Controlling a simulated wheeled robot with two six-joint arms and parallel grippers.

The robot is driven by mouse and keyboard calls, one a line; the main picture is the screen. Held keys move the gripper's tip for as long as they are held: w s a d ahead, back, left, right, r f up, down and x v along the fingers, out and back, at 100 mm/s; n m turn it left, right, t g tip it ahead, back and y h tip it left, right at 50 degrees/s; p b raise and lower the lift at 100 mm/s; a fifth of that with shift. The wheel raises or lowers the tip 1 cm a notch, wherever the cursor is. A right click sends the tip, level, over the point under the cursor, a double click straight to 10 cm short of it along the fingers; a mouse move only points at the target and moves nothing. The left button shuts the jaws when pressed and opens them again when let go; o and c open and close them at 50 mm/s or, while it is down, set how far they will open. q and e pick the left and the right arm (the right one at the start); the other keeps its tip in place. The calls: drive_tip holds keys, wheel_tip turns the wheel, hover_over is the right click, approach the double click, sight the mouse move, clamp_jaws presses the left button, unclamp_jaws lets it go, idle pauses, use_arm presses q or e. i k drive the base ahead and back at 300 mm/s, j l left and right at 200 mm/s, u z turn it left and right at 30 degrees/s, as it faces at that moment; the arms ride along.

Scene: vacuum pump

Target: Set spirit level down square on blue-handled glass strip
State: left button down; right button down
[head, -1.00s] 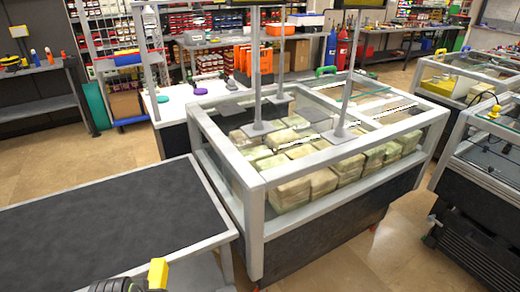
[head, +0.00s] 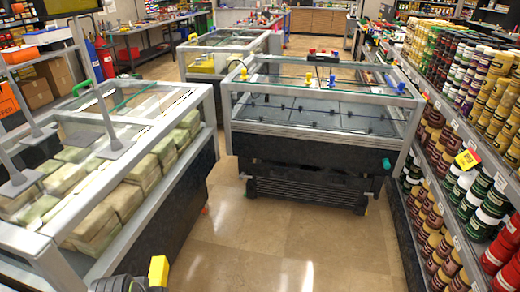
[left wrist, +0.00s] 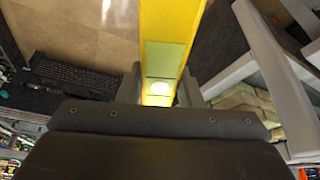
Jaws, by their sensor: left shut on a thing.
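The yellow spirit level (head: 158,271) stands up at the bottom edge of the head view, mostly cut off. My left gripper (head: 128,284) is beside it. In the left wrist view the level (left wrist: 165,50) runs up from the dark gripper body, with a pale vial window showing. The left gripper is shut on it, and its fingertips are mostly hidden. Small blue handles (head: 244,74) show on the glass-topped case (head: 320,132) ahead. Which glass strip they belong to is too small to tell. My right gripper is not in view.
A glass-topped case (head: 190,125) holding wrapped blocks stands at left, with grey suction-style stands (head: 115,142) on it and a green handle (head: 82,88). Shelves of cans (head: 470,130) line the right. Open tiled floor (head: 270,235) lies between.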

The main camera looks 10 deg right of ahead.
sight(365, 88)
drive_tip(key=z, duration=1.6)
drive_tip(key=i+j+z, duration=0.5)
drive_tip(key=j, duration=0.15)
drive_tip(key=j+z, duration=0.25)
drive_tip(key=j, duration=0.15)
drive_tip(key=i+j, duration=0.15)
drive_tip(key=j, duration=0.25)
drive_tip(key=i+j, duration=0.15)
drive_tip(key=j, duration=0.2)
drive_tip(key=i+j, duration=0.15)
drive_tip(key=j, duration=0.25)
drive_tip(key=i+j, duration=0.2)
drive_tip(key=j, duration=0.2)
drive_tip(key=i+j, duration=0.15)
drive_tip(key=j, duration=0.2)
